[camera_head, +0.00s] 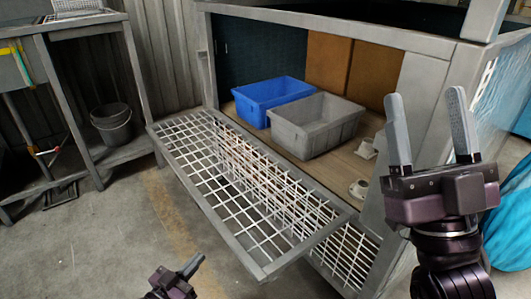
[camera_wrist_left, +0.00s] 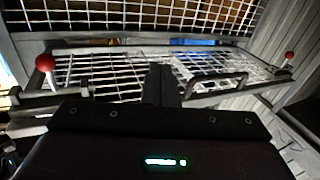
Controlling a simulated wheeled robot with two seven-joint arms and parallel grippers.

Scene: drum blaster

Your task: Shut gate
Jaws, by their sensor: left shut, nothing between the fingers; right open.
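The gate (camera_head: 205,160) is a grey-framed wire mesh panel. It is swung down and sticks out from the front of the cabinet opening, roughly level. My left gripper (camera_head: 197,260) is low at the bottom of the head view, in front of the gate's outer edge and apart from it in that picture. It is shut and empty. In the left wrist view the closed fingers (camera_wrist_left: 161,85) show in front of mesh (camera_wrist_left: 105,68); I cannot tell whether they touch it. My right gripper (camera_head: 430,115) is open and empty, raised at the right before the cabinet.
The cabinet holds a blue bin (camera_head: 268,95), a grey bin (camera_head: 315,125) and small pale items (camera_head: 359,188) on its wooden floor. A bucket (camera_head: 112,124) stands on a bench shelf at left. Red knobs (camera_wrist_left: 45,62) show in the wrist view. Floor at front left is clear.

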